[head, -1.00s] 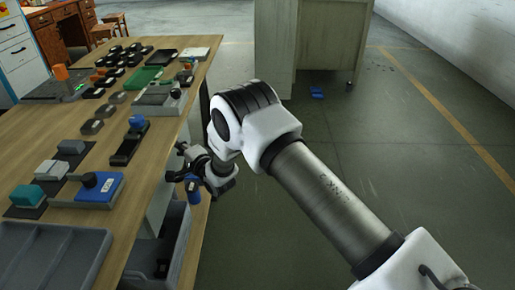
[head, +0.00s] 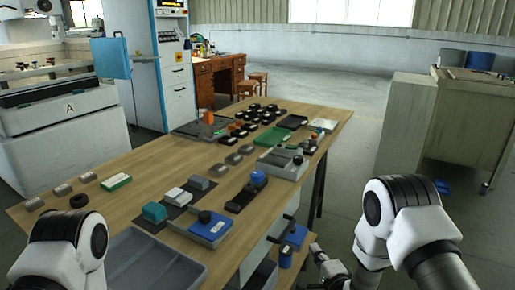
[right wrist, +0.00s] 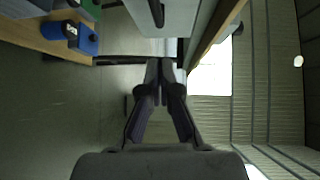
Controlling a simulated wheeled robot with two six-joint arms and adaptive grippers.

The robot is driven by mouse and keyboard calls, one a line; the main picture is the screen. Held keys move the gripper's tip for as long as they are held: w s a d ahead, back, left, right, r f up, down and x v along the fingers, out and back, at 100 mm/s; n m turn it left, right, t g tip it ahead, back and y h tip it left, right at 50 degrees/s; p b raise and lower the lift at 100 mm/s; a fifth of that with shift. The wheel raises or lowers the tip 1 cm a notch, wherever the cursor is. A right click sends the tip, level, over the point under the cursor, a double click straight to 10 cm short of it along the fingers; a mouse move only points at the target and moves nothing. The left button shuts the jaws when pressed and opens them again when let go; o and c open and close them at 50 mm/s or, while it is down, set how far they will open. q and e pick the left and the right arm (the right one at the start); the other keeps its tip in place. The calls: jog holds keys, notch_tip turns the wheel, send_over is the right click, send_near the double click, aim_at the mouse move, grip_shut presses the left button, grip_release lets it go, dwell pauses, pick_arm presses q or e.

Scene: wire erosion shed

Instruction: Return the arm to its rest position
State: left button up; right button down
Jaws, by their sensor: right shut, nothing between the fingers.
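My right arm comes in at the lower right of the head view, bent at its white elbow joint. My right gripper (head: 316,250) hangs low beside the table's right edge, over the floor side. In the right wrist view my right gripper (right wrist: 164,64) has its two dark fingers together, with nothing between them. The white joint of my left arm shows at the lower left of the head view; my left gripper is out of the picture.
The wooden table (head: 148,165) carries several small parts and fixtures, with a grey tray (head: 135,262) at its near end. A blue block (head: 295,237) sits low by its right side, close to my right gripper. A cabinet (head: 405,125) stands at the right; floor between is clear.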

jog(key=s+d+f+n+g+h, duration=0.15)
jog(key=s+f+g, duration=0.35)
jog(key=s+f, duration=0.6)
jog(key=s+d+f+n+g+h, duration=0.15)
jog(key=s+n+g, duration=0.25)
jog(key=s, duration=0.5)
jog(key=s+f+n+g+y, duration=0.1)
jog(key=s+f+n+g, duration=0.25)
jog(key=s, duration=0.65)
jog(key=s+d+f+n+g+h, duration=0.15)
jog(key=s+n+g, duration=0.3)
jog(key=s, duration=0.45)
notch_tip(320, 180, up, 18)
jog(key=n+p, duration=0.2)
jog(key=p, duration=1.6)
jog(key=shift+s+a, duration=0.2)
jog(key=shift+a, duration=0.1)
jog(key=shift+y, duration=0.25)
